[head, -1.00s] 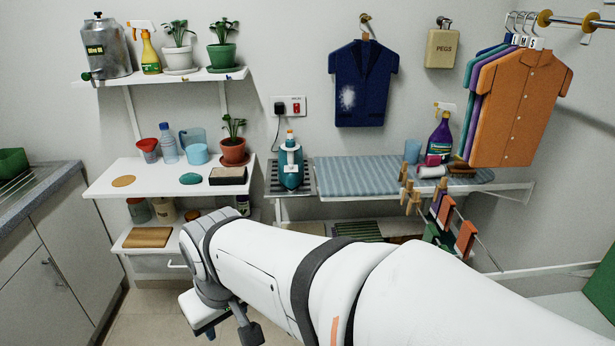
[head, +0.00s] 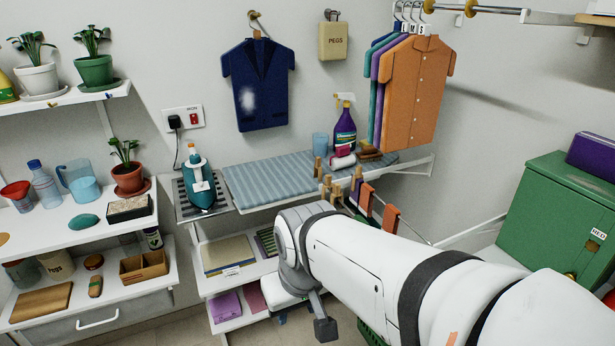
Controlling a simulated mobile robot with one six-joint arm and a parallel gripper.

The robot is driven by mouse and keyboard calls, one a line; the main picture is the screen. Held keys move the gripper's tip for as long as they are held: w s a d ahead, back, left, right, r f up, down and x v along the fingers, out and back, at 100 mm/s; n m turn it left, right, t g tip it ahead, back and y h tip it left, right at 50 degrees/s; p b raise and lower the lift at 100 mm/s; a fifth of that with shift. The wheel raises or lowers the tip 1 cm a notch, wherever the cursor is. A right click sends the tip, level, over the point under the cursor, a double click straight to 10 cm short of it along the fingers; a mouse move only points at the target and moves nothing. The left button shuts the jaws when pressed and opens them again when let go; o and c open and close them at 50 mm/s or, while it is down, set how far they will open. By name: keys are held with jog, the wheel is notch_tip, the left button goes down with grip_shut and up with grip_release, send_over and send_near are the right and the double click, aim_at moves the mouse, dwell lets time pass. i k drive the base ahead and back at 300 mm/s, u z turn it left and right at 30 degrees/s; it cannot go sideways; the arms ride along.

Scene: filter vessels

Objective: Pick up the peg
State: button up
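Several wooden clothes pegs (head: 326,184) show at the front right of the ironing board, near the rail of a small drying rack. One peg (head: 317,167) stands upright at the board's edge, and another peg (head: 357,176) is by the hung cloths. I cannot tell exactly what each one rests on. My arm reaches in from the lower right, and its wrist is below and left of the pegs. My gripper (head: 282,312) is mostly hidden under the wrist, pointing down. Its fingers are not clear, and it appears well apart from the pegs.
The striped ironing board (head: 265,180) holds a purple spray bottle (head: 344,125), a blue cup and brushes. An iron (head: 197,182) stands at its left. A peg bag (head: 332,41) hangs on the wall. Orange cloths (head: 390,217) hang close above my arm. A green chest (head: 560,225) stands right.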

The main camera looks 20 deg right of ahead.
aim_at(337, 193)
jog(key=z, duration=0.05)
jog(key=i, duration=1)
jog(key=z, duration=0.05)
